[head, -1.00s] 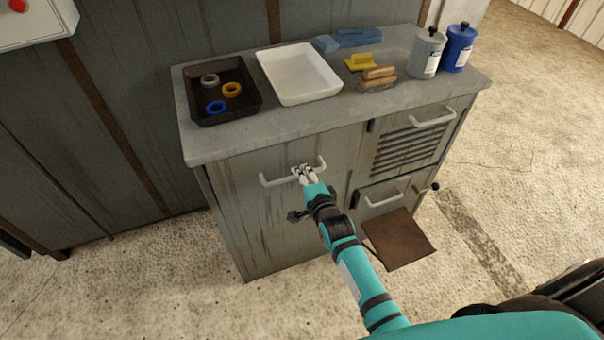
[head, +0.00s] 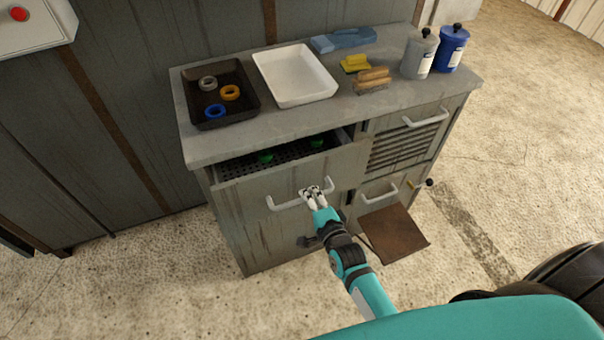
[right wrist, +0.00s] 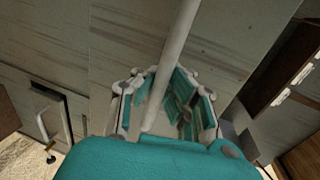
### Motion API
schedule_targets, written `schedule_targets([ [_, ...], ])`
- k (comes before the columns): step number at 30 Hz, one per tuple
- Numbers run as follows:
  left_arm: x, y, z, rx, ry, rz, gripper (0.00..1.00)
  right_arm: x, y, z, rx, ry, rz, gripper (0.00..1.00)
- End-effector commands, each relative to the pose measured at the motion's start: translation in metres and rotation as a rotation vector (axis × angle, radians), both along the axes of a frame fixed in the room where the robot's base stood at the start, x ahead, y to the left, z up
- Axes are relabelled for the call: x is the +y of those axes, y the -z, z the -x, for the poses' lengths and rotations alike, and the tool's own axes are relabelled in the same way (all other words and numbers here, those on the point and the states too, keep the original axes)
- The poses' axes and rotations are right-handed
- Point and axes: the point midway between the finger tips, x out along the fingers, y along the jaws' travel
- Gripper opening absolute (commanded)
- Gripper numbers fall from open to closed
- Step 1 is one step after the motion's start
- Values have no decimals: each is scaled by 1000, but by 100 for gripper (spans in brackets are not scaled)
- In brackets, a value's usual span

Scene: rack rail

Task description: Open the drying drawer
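The wide left drawer (head: 290,218) of the grey cabinet is partly pulled out. A dark perforated bottom and small green items (head: 267,157) show inside it. Its white bar handle (head: 286,204) also runs between the fingers in the right wrist view (right wrist: 178,45). My right gripper (head: 312,192) is shut on this handle, near its middle; in the right wrist view the fingers (right wrist: 166,100) sit on either side of the bar. My left gripper is not in view.
The countertop holds a black tray (head: 238,110) with rings, a white tray (head: 325,87), brushes (head: 372,80), a yellow item and two canisters (head: 420,53). At right are a louvred front (head: 400,150) and a lower drawer with a brown flap (head: 395,232) sticking out.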

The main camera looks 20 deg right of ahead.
Motion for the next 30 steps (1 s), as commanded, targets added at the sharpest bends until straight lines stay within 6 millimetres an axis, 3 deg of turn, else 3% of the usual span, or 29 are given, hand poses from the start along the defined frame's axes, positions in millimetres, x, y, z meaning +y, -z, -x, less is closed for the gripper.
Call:
schedule_targets([
  [1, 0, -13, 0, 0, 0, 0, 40, -1, -3, 18, 10, -1, 1, 0],
  [6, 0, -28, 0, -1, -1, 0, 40, -2, -2, 65, 9, -1, 1, 0],
  [15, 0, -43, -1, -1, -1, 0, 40, -5, -1, 134, 6, -2, 0, 0],
  [22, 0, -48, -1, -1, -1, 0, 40, -6, -1, 166, 2, 0, 0, 0],
  [30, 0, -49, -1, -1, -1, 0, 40, -6, 0, 178, -1, -1, 0, 0],
])
